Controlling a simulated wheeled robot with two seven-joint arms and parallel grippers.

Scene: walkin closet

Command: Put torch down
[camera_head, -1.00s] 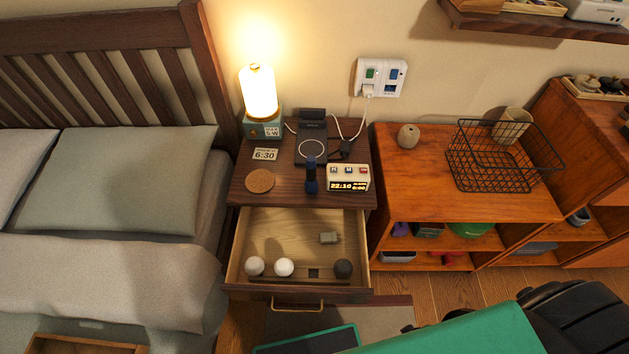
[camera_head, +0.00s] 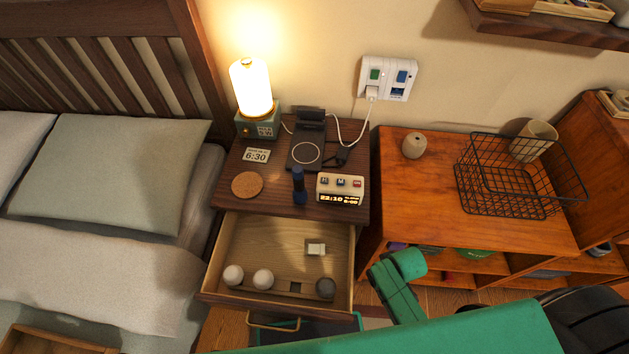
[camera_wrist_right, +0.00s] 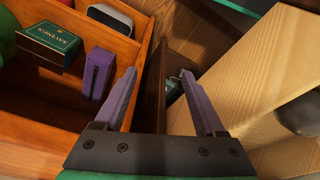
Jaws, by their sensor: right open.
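The torch (camera_head: 299,187), dark blue and slim, stands upright on the front part of the dark wood nightstand (camera_head: 225,200), just left of the digital clock (camera_head: 340,190). No gripper touches it. My right gripper (camera_wrist_right: 158,75) is open and empty in the right wrist view, between the cubby shelf and the pale wooden side of the open drawer. In the head view my green right arm reaches in to the right of the drawer (camera_head: 230,245); its fingers cannot be made out there. My left gripper is in neither view.
A lit lamp (camera_head: 252,90), a charging stand (camera_head: 306,150) and a cork coaster (camera_head: 247,185) share the nightstand top. The open drawer holds several small items. An orange wood shelf unit (camera_head: 430,185) with a wire basket (camera_head: 510,180) stands right.

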